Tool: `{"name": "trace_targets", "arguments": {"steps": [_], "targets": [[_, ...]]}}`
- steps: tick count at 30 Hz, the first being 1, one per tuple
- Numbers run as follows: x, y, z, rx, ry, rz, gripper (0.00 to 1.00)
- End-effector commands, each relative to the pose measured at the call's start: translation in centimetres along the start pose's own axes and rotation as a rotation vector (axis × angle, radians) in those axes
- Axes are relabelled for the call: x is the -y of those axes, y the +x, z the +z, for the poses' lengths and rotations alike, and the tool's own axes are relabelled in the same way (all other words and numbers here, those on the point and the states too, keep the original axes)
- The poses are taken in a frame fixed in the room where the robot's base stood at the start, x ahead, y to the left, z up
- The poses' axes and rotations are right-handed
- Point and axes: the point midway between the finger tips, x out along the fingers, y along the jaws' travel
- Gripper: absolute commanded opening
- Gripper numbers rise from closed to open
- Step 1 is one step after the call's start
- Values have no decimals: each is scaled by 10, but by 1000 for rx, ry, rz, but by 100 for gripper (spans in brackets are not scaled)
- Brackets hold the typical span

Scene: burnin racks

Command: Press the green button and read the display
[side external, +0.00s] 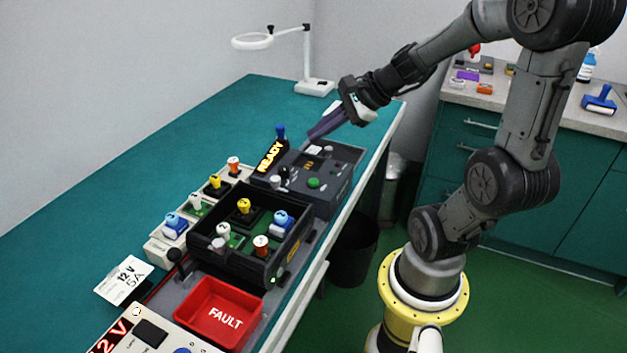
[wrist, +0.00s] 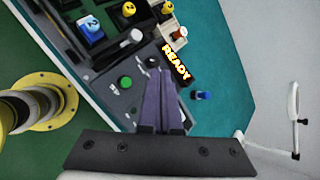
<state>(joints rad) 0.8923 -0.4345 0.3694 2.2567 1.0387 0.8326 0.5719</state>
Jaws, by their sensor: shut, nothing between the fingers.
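The green button (side external: 314,183) is a round knob on top of a dark grey control box (side external: 335,200). In the wrist view the green button (wrist: 125,82) is left of my fingers. The display (side external: 270,157) is a black tilted panel at the back of the box, reading "READY" in yellow letters; it also shows in the wrist view (wrist: 176,63). My gripper (side external: 313,135) is shut and empty, above the box's far end and apart from the button. In the wrist view its purple fingers (wrist: 157,85) lie together over the box.
A black tray (side external: 195,225) with several coloured-knob parts stands left of the box. A red FAULT bin (side external: 220,312), a supply reading "12 V" (side external: 150,333) and a 12 V 5A card (side external: 123,280) are nearer. A ring lamp (side external: 315,87) stands behind. The teal bench's far left is clear.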

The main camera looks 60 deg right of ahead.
Motion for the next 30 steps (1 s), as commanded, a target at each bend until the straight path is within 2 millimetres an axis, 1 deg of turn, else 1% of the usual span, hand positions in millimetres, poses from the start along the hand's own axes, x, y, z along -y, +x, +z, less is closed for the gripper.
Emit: {"name": "trace_targets", "arguments": {"steps": [5,8,21,30], "targets": [[-4,5,-3,1,1,1,0],[-9,12,-8,1,3,2,0],[-37,51,-36,2,2,3,0],[-44,61,-44,0,-1,0,0]]}}
